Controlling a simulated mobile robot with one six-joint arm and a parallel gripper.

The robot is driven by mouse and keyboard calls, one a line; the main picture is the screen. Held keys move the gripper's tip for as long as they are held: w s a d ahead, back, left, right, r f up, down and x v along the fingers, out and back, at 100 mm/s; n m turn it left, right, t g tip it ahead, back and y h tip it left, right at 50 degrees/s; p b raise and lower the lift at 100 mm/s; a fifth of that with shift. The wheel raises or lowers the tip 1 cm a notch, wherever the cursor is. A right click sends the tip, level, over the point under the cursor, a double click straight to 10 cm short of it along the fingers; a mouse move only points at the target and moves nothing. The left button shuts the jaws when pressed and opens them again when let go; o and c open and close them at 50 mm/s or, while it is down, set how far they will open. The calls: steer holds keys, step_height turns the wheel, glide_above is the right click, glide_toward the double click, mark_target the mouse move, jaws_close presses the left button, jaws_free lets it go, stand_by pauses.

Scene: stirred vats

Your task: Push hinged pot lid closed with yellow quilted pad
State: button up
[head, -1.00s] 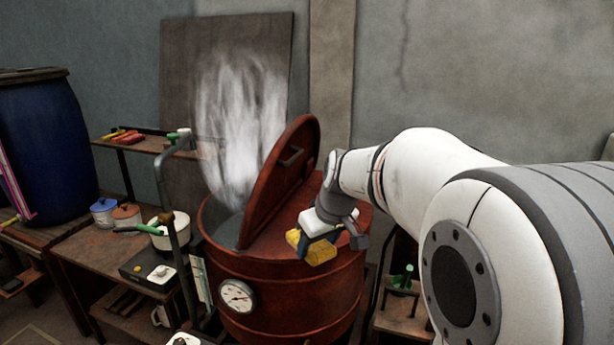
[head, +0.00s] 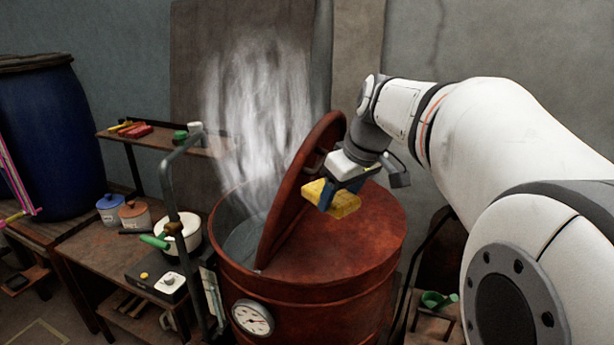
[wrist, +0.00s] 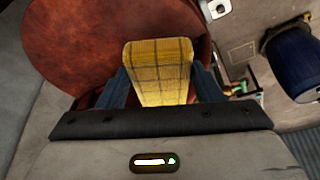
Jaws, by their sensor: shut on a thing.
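The large rust-red pot (head: 345,270) stands in the middle of the head view. Its hinged lid (head: 290,200) is tilted up and open, and white steam rises from the opening on the left. My gripper (head: 331,196) is shut on the yellow quilted pad (head: 344,204), just right of the lid and above the pot's fixed top. In the wrist view the pad (wrist: 160,68) sits between the two blue fingers, with the red lid (wrist: 75,45) behind it. I cannot tell whether the pad touches the lid.
A curved metal pipe (head: 170,190) stands left of the pot. A bench holds a white pot (head: 185,232) with a green handle, a blue canister (head: 111,210) and a brown canister (head: 135,215). A blue barrel (head: 45,140) is at far left. A round gauge (head: 252,317) sticks out from the pot's front.

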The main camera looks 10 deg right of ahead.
mark_target(271, 210)
steer(key=shift+w+f, duration=0.1)
steer(key=shift+w, duration=0.25)
steer(key=w+a+f+b, duration=0.3)
steer(key=a+f+b, duration=0.1)
steer(key=f, duration=0.2)
steer(key=shift+w+a+f, duration=0.15)
steer(key=shift+a+f, duration=0.15)
steer(key=shift+a, duration=0.1)
stand_by(0.5)
steer(key=shift+w+a+f+p, duration=0.25)
steer(key=shift+w+a, duration=0.7)
steer(key=shift+a, duration=0.35)
steer(key=shift+w+a+f+p, duration=0.1)
steer(key=shift+w+a+f, duration=0.15)
steer(key=shift+w+a, duration=0.85)
steer(key=shift+w+a+f+p, duration=0.25)
steer(key=shift+w+a, duration=0.5)
steer(key=shift+a, duration=0.7)
